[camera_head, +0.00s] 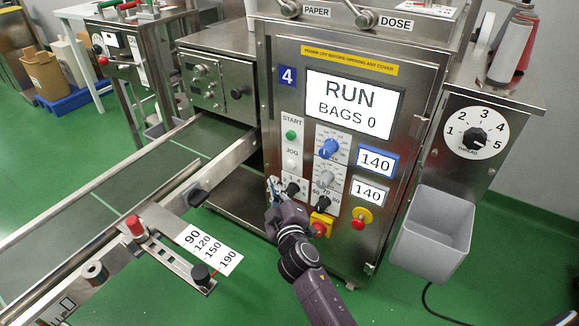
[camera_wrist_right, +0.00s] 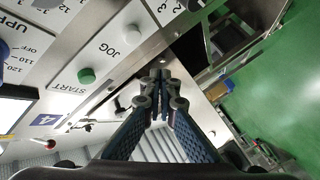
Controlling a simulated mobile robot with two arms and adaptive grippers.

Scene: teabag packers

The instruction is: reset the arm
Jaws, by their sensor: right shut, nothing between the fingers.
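My right gripper (camera_head: 273,186) is in front of the lower left of the steel machine's control panel, near the small black knob (camera_head: 293,188). In the right wrist view the gripper (camera_wrist_right: 160,76) has its fingers together with nothing between them. The green START button (camera_wrist_right: 86,76) and the white JOG button (camera_wrist_right: 132,38) show to the left of the fingers there. My right arm (camera_head: 300,257) comes up from the bottom of the head view. My left gripper is not in view.
The machine's display (camera_head: 351,104) reads RUN, BAGS 0. A conveyor (camera_head: 120,190) with a 90 to 190 scale (camera_head: 212,248) extends to the left. A grey bin (camera_head: 433,232) hangs at the right, below the THREAD dial (camera_head: 476,135). Green floor is open at the bottom middle.

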